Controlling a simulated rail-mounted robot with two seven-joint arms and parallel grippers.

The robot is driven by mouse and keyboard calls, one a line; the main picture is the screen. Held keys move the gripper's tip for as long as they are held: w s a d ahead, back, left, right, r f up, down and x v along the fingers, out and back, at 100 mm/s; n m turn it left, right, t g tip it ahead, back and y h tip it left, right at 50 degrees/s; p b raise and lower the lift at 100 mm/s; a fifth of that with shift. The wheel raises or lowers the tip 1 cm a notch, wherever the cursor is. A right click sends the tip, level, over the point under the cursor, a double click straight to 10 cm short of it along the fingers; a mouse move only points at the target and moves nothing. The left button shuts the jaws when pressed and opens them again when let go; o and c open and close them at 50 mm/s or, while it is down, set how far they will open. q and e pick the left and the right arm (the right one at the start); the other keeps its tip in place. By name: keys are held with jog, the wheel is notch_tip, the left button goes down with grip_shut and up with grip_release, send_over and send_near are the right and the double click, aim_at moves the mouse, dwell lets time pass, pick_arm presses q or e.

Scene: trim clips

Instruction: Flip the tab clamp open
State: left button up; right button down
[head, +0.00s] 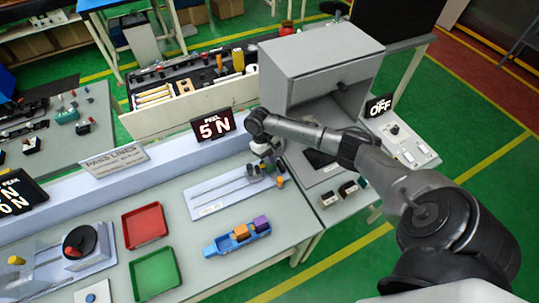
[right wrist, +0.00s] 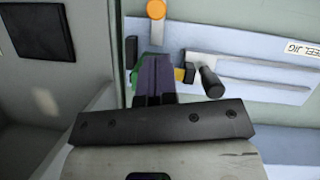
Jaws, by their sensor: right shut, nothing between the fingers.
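The peel jig (head: 222,196) is a pale plate with grey rails on the bench, below the 5 N display. At its right end sits a small cluster of clamp parts, partly hidden by my right gripper (head: 268,168). An orange knob (head: 280,182) shows beside it. In the right wrist view, my right gripper (right wrist: 154,80) is shut and empty, its dark fingers together over the jig's end. An orange round knob on a pale stem (right wrist: 156,10), a black cylindrical handle (right wrist: 210,80) and a green piece (right wrist: 134,76) lie around the fingertips. I cannot tell whether the fingers touch them. My left gripper is out of view.
A grey open-fronted cabinet (head: 320,62) stands right behind the jig, close to my right arm. The OFF display (head: 379,105) is at right.

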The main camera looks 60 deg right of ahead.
send_over(274, 179)
jog(key=f, duration=0.4)
jog(key=shift+w+f, duration=0.25)
jog(key=shift+f, duration=0.05)
jog(key=shift+s+f, duration=0.25)
jog(key=shift+f, duration=0.45)
